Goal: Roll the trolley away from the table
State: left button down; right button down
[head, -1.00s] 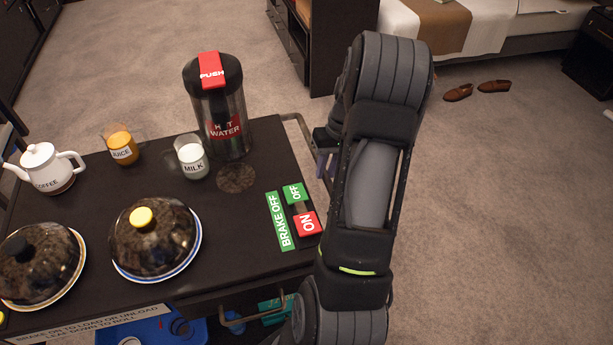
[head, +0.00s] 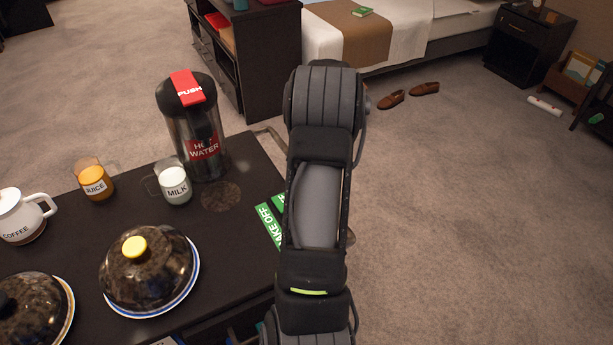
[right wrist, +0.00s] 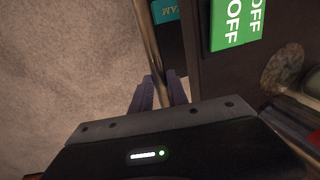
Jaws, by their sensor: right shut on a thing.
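The dark trolley (head: 232,235) stands at the left in the head view, loaded with breakfast things. Its metal handle rail (head: 270,134) shows behind my right arm and runs down through the right wrist view (right wrist: 147,40). My right gripper (right wrist: 160,90) is shut on this rail; in the head view my arm hides it. A green BRAKE OFF label (head: 267,224) lies on the trolley top, partly covered by my arm. Green OFF labels (right wrist: 236,25) also show in the right wrist view. The brake's setting is hidden. My left gripper is not in view. No separate table can be made out.
On the trolley stand a hot water urn (head: 195,125), milk (head: 174,186), juice (head: 95,182), a coffee pot (head: 22,215) and domed plates (head: 150,270). A dark cabinet (head: 262,60) and bed (head: 410,35) stand behind.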

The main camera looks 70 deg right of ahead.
dwell(0.3)
jog(key=c, duration=1.3)
grip_release()
notch_tip(320, 180, up, 8)
jog(key=d, duration=0.1)
jog(key=shift+s+d+f, duration=0.15)
jog(key=shift+s+f, duration=0.05)
jog(key=shift+s, duration=0.25)
